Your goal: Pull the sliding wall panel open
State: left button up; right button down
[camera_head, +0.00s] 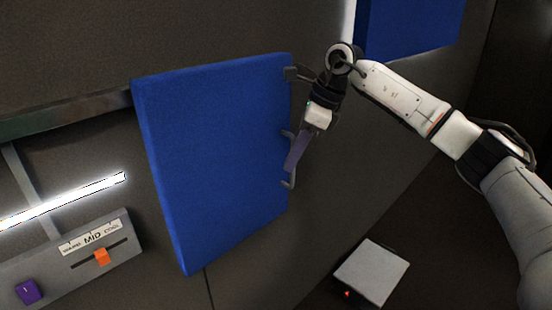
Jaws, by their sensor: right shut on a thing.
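The sliding wall panel (215,155) is a thick blue slab, tilted in the picture, in the middle of the view. A grey bracket-shaped handle (289,184) sticks out from its right edge. My right gripper (291,158) reaches down to this edge from the upper right and is shut on the handle. Its fingers cover part of the handle, so the exact contact is hidden. My left gripper is not in view.
A grey control box with an orange slider (101,257) and a purple switch (29,291) is at lower left, below a bright light strip (65,201). Another blue panel (408,27) is at upper right. A pale square box (372,273) sits low right.

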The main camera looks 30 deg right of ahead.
jog(key=shift+w+d+r, duration=0.15)
jog(key=shift+w+d, duration=0.05)
jog(key=shift+d, duration=0.4)
jog(key=c, duration=2.1)
grip_release()
jog(key=v, duration=1)
jog(key=shift+s+r, duration=0.1)
jog(key=shift+s, duration=0.05)
